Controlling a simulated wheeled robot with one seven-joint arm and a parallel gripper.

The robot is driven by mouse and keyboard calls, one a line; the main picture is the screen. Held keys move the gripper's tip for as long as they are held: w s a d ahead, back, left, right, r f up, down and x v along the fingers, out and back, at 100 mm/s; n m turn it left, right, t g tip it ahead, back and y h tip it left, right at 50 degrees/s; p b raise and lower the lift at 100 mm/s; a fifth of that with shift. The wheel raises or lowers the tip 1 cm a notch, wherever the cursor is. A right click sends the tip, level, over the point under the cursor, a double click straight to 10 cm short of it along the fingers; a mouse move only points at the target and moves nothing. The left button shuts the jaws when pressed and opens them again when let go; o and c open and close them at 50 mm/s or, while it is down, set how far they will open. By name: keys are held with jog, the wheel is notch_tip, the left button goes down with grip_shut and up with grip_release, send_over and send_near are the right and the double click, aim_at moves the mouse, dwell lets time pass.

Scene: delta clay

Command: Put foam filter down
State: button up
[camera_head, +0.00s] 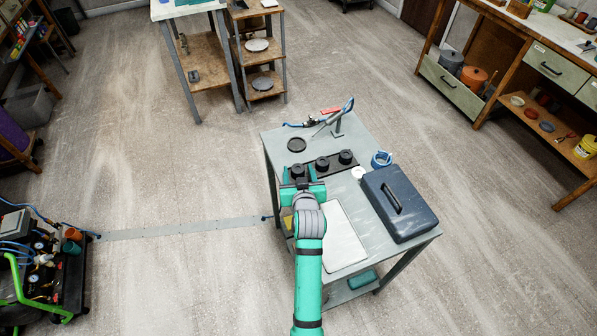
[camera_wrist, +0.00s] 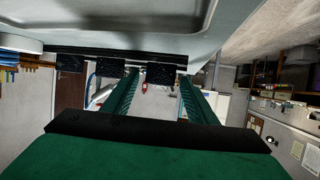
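Several dark parts are on the table, and I take the foam filter to be the black, speckled cylinder (camera_head: 297,171) at the left end of a flat black holder (camera_head: 334,168). In the wrist view, which is upside down, this cylinder (camera_wrist: 161,73) sits against the holder bar. Two similar black cylinders (camera_head: 322,163) (camera_head: 346,157) stand beside it. My gripper (camera_head: 299,178) is at the holder's left end. Its green fingers are apart on either side of the cylinder (camera_wrist: 160,82), with narrow gaps seeming to show. Contact is hard to judge.
The grey table (camera_head: 385,245) also bears a black disc (camera_head: 297,144), a dark toolbox (camera_head: 396,201), a pale tray (camera_head: 343,240), a blue tape roll (camera_head: 381,158) and a stand with blue-handled tools (camera_head: 336,125). The table's left edge is close to my gripper.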

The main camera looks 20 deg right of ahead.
jog(key=shift+r, duration=0.15)
jog(key=v, duration=1.2)
jog(key=s+a+f+t, duration=0.1)
jog(key=s+a+f, duration=0.35)
jog(key=s, duration=0.35)
jog(key=s+a+f, duration=0.3)
jog(key=s+a, duration=0.3)
jog(key=s, duration=0.2)
jog(key=s+a+r+n+y, duration=0.1)
jog(key=s+a+r, duration=0.1)
jog(key=s, duration=0.6)
jog(key=s+a+r+n+t+y, duration=0.1)
jog(key=s+a+r+y, duration=0.1)
jog(key=s, duration=0.7)
jog(key=a+r, duration=0.1)
jog(key=a, duration=0.1)
jog(key=shift+a+n, duration=0.3)
jog(key=shift+a, duration=0.05)
